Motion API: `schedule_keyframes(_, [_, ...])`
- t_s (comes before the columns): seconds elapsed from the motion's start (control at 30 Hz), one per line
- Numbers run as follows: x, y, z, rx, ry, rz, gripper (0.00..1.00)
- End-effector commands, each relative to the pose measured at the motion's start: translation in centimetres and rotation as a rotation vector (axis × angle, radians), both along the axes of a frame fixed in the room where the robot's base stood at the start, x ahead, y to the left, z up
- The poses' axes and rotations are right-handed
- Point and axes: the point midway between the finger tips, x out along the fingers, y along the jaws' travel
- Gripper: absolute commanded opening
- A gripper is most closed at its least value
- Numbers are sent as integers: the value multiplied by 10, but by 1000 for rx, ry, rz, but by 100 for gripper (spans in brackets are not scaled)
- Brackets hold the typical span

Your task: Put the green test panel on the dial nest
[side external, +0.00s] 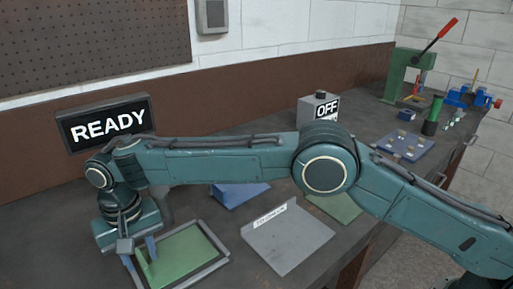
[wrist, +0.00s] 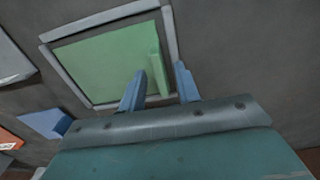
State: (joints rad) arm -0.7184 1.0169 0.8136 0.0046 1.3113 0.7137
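The green test panel (side external: 187,254) lies flat inside a grey rectangular frame (side external: 217,264) at the front left of the bench. The panel also shows in the wrist view (wrist: 105,62), with a raised green grip bar (wrist: 158,74) near one side. My gripper (side external: 142,259) points down over that bar. Its blue fingers (wrist: 160,80) stand apart, one on each side of the bar, with a gap visible at least on the right side. I cannot tell which fixture is the dial nest; no dial is clearly visible.
A grey plate with a white label (side external: 287,240) lies right of the frame. A blue block (side external: 240,194) and another green surface (side external: 338,207) are partly hidden by my arm. Behind stand a READY sign (side external: 107,122) and an OFF box (side external: 318,108). A green press (side external: 409,75) stands far right.

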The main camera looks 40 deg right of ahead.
Motion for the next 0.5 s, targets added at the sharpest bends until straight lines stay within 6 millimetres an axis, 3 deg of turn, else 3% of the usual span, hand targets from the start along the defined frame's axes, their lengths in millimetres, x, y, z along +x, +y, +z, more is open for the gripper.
schedule_keyframes(0.5, [0, 0, 78, 2, -1, -1, 32])
